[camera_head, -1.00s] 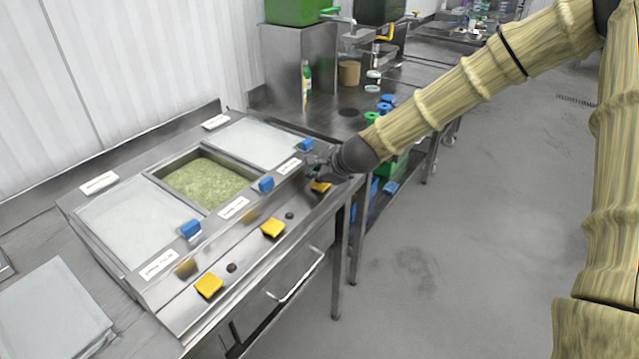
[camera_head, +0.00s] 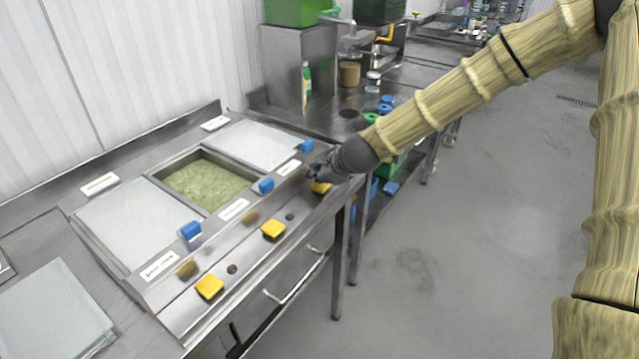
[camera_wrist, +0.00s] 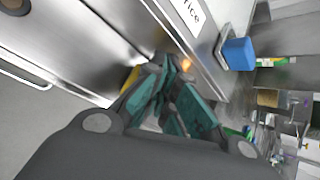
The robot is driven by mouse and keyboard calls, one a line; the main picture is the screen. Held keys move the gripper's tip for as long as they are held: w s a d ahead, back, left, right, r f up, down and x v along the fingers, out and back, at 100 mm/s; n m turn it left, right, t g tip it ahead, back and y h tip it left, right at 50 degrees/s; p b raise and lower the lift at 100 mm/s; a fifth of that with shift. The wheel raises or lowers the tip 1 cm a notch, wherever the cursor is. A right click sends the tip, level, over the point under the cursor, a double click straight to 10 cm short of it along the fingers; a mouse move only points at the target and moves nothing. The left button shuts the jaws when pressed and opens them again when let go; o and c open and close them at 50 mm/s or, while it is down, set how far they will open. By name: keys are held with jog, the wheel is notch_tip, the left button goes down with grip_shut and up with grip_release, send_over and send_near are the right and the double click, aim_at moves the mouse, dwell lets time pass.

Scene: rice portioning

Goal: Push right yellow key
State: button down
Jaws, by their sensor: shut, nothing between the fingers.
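The right yellow key (camera_head: 320,187) sits at the far right end of the steel counter's front ledge, partly hidden by my gripper in the head view. In the wrist view a strip of the yellow key (camera_wrist: 131,78) shows beside the fingers. My gripper (camera_head: 314,173) is shut and empty, right at the key. I cannot tell whether it touches it. The fingertips also show in the wrist view (camera_wrist: 172,66). Two other yellow keys, the middle one (camera_head: 273,229) and the left one (camera_head: 209,286), lie along the same ledge.
Blue handles (camera_head: 266,185) stand on the counter by the lids and labels. An open bin of greenish grain (camera_head: 206,184) lies between two closed lids. A drawer handle (camera_head: 296,277) is below the front edge. Open floor (camera_head: 450,270) lies to the right.

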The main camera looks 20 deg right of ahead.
aim_at(318, 186)
jog(key=shift+r+p, duration=2.45)
jog(key=shift+r, duration=0.6)
jog(key=shift+f, duration=0.1)
